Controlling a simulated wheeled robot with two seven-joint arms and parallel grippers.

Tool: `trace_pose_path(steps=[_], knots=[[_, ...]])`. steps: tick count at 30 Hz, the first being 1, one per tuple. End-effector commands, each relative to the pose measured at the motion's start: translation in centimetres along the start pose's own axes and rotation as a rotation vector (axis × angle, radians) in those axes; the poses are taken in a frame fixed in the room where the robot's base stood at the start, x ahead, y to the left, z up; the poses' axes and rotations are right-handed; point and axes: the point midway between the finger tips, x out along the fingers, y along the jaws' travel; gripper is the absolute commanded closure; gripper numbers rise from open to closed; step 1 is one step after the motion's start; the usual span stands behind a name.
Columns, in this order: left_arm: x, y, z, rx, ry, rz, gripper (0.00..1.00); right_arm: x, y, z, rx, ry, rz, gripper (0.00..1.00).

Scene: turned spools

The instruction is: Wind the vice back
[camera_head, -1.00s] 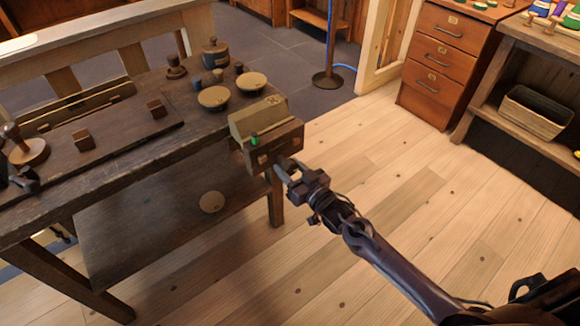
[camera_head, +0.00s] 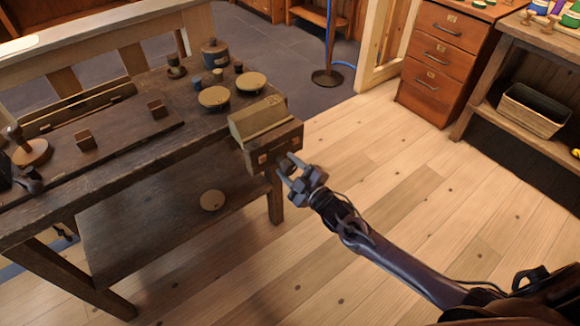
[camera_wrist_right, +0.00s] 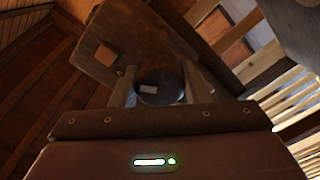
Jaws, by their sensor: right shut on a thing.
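The vice (camera_head: 262,125) is a block of pale and brown wood at the right end of the dark workbench (camera_head: 150,150). Its front jaw (camera_head: 274,150) faces the open floor. My right gripper (camera_head: 288,168) is at the front of this jaw, with its arm coming from the lower right. In the right wrist view a dark round knob (camera_wrist_right: 160,86) sits between its two fingers (camera_wrist_right: 160,95), and the gripper is shut on it. The gripper mostly hides the knob in the head view. My left gripper is not in view.
A drawer cabinet (camera_head: 440,60) and a crate (camera_head: 530,112) are at the right. The floor between is clear.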

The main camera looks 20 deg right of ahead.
Motion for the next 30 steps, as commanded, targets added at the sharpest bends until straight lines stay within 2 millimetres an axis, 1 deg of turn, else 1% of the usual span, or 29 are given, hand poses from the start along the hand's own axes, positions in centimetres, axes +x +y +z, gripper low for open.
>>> trace_pose_path(steps=[1, 6, 19, 30], knots=[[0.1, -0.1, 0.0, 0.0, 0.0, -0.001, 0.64, 0.1, 0.3, -0.1, -0.047, 0.002, 0.004, 0.81], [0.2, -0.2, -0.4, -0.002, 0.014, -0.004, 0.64, 0.1, 0.3, -0.2, -0.209, 0.002, 0.004, 0.81], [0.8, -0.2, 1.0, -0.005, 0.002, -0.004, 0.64, 0.2, 0.4, -0.2, -0.616, 0.002, 0.006, 0.81], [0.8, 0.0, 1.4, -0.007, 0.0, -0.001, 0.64, 0.3, 0.5, -0.3, -0.968, 0.002, 0.01, 0.81]])
